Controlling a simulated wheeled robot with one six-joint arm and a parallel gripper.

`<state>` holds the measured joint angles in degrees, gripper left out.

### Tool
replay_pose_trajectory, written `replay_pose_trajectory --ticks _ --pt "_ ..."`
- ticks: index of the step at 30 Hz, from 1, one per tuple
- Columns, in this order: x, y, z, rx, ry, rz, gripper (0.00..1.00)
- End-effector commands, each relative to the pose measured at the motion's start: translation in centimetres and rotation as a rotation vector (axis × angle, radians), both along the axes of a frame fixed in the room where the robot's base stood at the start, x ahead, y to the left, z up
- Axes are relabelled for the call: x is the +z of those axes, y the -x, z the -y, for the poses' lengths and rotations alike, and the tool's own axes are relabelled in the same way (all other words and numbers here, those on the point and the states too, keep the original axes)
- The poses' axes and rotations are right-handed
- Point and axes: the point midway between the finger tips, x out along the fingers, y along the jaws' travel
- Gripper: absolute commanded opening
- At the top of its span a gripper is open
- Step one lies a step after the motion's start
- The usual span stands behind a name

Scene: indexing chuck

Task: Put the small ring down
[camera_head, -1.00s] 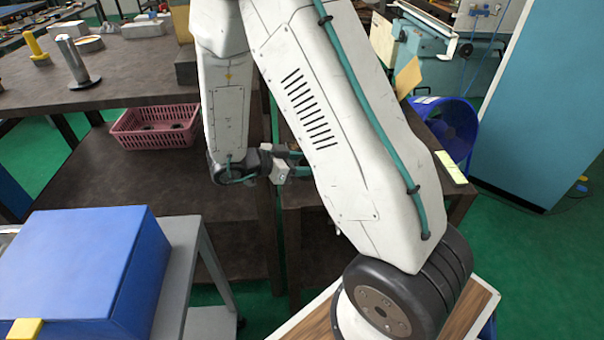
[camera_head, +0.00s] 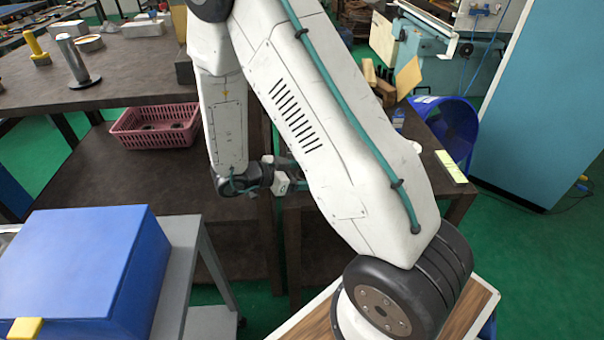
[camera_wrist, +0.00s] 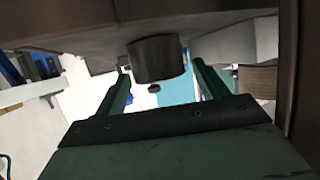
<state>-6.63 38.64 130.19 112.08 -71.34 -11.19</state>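My gripper shows in the wrist view (camera_wrist: 160,75), its two dark green fingers spread apart. A short dark cylindrical piece (camera_wrist: 158,58) is seen between the fingertips, right under a broad dark surface (camera_wrist: 70,25). I cannot tell whether the fingers touch this piece or it lies beyond them, nor whether it is the small ring. In the head view my wrist shows low beside the dark bench, and my arm hides the fingers. A round, ring-like piece (camera_head: 88,43) lies on the bench top (camera_head: 130,75) at the upper left; I cannot tell its size class.
A metal post (camera_head: 72,58) on a round base and a yellow peg (camera_head: 35,45) stand on the bench top. A pink basket (camera_head: 155,127) sits on the shelf below. A blue box (camera_head: 80,265) is at lower left, a blue bin (camera_head: 458,128) at right.

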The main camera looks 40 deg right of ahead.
Motion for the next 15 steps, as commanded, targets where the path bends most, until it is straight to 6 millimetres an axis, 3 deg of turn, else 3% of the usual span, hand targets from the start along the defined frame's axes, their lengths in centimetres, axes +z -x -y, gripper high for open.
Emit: replay_pose_trajectory --ticks 7,15 --pt "0.5 -0.1 -0.5 0.002 0.000 0.001 0.72" --pt "2.6 -1.2 -5.4 0.005 0.000 0.003 0.72"
